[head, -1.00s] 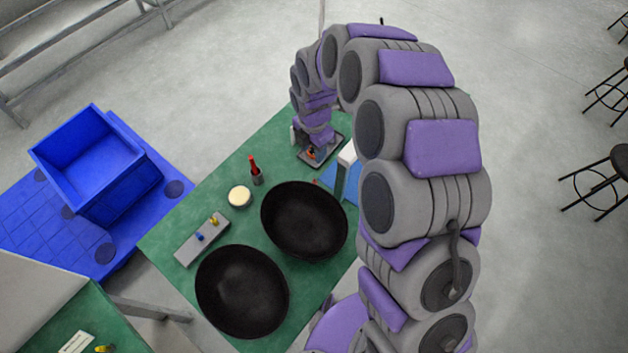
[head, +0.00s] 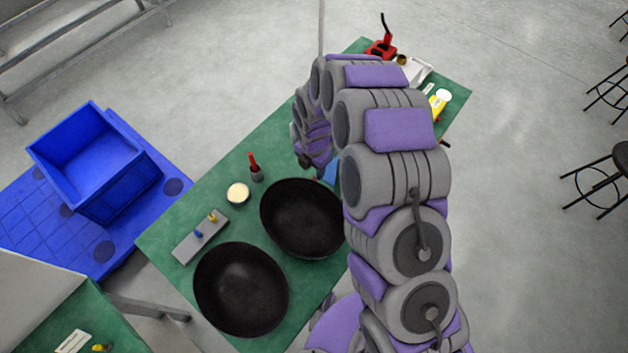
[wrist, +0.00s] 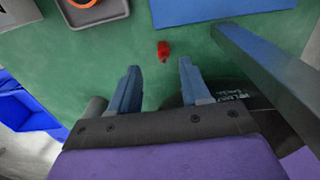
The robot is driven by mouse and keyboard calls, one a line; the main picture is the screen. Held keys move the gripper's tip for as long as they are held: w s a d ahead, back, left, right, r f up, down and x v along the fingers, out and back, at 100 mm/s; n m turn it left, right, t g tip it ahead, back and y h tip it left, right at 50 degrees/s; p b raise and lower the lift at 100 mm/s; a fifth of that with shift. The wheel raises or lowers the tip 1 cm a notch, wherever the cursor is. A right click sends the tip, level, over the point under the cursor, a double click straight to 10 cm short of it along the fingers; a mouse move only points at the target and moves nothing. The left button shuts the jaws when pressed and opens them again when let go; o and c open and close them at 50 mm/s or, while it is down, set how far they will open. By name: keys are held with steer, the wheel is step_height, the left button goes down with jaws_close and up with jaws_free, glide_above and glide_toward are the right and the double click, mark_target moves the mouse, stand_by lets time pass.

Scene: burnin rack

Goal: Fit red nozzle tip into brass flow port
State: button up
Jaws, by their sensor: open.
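A small red piece, which looks like the red nozzle tip (wrist: 163,51), lies on the green table in the wrist view. It sits just beyond the gap between my fingertips, not touching them. My gripper (wrist: 158,70) is open and empty, its two blue-grey fingers spread. In the head view the arm hides the fingers, and a speck of red shows by the wrist. A small brownish round part (head: 402,60) stands by a red tool at the table's far end; I cannot tell whether it is the brass flow port.
Two black bowls (head: 301,218) stand on the near part of the table. A red-topped bottle (head: 256,169), a cream round dish (head: 238,193) and a grey peg block (head: 200,238) are to the left. In the wrist view, a grey bar (wrist: 265,65) rises right of the fingers.

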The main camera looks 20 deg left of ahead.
mark_target(315, 180)
steer(key=f, duration=0.3)
steer(key=f+b, duration=0.1)
steer(key=f, duration=0.1)
steer(key=shift+d+f, duration=0.1)
steer(key=shift+d, duration=0.15)
jaws_close()
